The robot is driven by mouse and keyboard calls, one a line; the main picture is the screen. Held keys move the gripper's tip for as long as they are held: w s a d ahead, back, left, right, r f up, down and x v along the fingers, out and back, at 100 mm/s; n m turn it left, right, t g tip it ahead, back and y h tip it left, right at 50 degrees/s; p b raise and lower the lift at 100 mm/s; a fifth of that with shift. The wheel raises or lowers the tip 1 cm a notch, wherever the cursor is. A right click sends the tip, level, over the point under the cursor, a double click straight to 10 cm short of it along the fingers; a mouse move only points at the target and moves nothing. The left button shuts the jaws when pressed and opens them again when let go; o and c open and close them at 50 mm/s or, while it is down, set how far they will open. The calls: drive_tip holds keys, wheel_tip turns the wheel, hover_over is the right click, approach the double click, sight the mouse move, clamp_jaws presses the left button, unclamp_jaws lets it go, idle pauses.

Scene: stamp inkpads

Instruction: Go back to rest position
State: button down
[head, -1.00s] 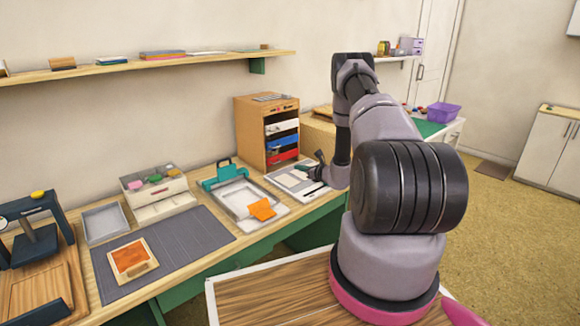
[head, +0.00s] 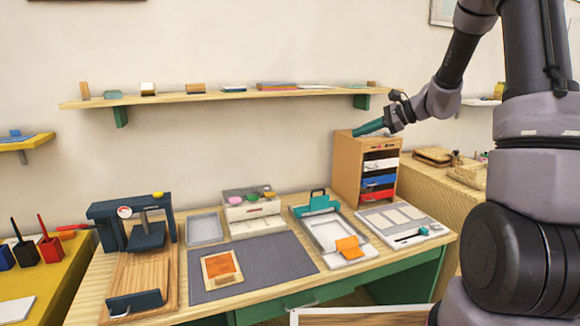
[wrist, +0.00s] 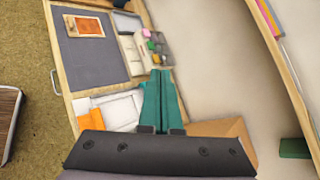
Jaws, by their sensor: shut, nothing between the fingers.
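My gripper (head: 369,128) is raised in front of the wall, just above and in front of the wooden cabinet (head: 347,165) with coloured drawers. Its teal fingers point left in the head view. In the wrist view the teal fingers of my gripper (wrist: 162,100) lie side by side, shut, with nothing between them. The gripper is well clear of the table top (head: 85,300) and just below the right end of the wall shelf (head: 215,98).
On the table are a dark press (head: 140,225), a grey mat (head: 290,262), an orange inkpad (head: 220,266), a grey tray (head: 204,229), a teal-clamped frame (head: 330,232) and a white board (head: 405,222). Free air lies left of the gripper.

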drive_tip(key=s+a+r+n+g+h, duration=0.1)
drive_tip(key=s+r+n+h, duration=0.2)
drive_tip(key=s, duration=0.4)
drive_tip(key=s+a+r+n+g, duration=0.1)
drive_tip(key=s+r+n, duration=0.2)
drive_tip(key=s+r, duration=0.35)
drive_tip(key=s+d+r+n+t+h, duration=0.1)
drive_tip(key=s+d+n+h, duration=0.1)
drive_tip(key=s, duration=0.6)
drive_tip(key=s+d+r+n+t+h, duration=0.1)
drive_tip(key=s+d+n+t+h, duration=0.1)
drive_tip(key=s, duration=0.6)
drive_tip(key=shift+s+d+n+h, duration=0.35)
drive_tip(key=shift+d+n+h, duration=0.3)
drive_tip(key=shift+n+h, duration=0.4)
